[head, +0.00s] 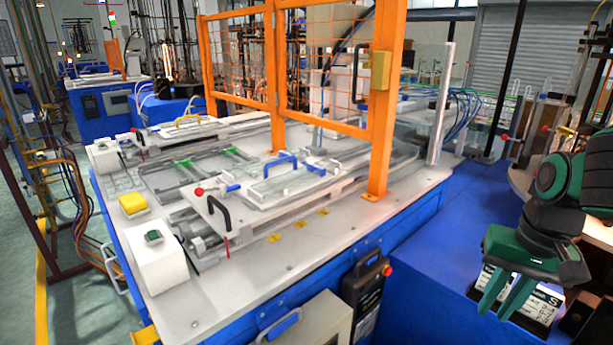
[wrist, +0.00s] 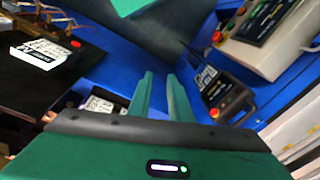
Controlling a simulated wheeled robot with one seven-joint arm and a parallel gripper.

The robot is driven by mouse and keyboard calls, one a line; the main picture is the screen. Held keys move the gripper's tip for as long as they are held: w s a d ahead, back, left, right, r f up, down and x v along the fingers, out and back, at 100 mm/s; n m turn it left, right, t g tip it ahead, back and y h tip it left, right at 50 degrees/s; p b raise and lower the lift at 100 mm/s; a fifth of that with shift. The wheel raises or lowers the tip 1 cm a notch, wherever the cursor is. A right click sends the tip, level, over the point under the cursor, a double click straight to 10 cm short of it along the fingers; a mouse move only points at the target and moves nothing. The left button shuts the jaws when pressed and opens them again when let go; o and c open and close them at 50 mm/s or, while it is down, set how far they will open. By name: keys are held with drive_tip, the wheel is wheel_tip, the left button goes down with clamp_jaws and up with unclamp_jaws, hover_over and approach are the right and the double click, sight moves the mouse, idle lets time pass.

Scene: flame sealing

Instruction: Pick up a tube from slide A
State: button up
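My gripper (head: 500,308) hangs at the right in the head view, away from the machine table and over the blue surface. Its two green fingers point down with a gap between them. In the wrist view the fingers (wrist: 160,80) are apart with nothing held between them. The machine table (head: 250,290) carries slide-like fixtures, including a clear-topped one with a blue handle (head: 281,161) and a black handle (head: 219,214). I cannot tell which fixture is slide A. No tube can be clearly made out.
An orange mesh frame (head: 379,125) stands on the machine table. A black control box (head: 365,295) with a red button is on its near side. White-labelled boxes (head: 540,303) sit close by my gripper. The blue surface (head: 440,260) between table and gripper is largely clear.

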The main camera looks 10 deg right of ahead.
drive_tip(key=w+a+r+t+y, duration=0.1)
drive_tip(key=w+a, duration=0.2)
drive_tip(key=w, duration=0.3)
drive_tip(key=w+a+r+t, duration=0.1)
drive_tip(key=w+a+r, duration=0.15)
drive_tip(key=w, duration=0.35)
drive_tip(key=m+t+y, duration=0.2)
drive_tip(key=y, duration=0.7)
approach(271, 192)
drive_tip(key=shift+x, duration=3.85)
clamp_jaws()
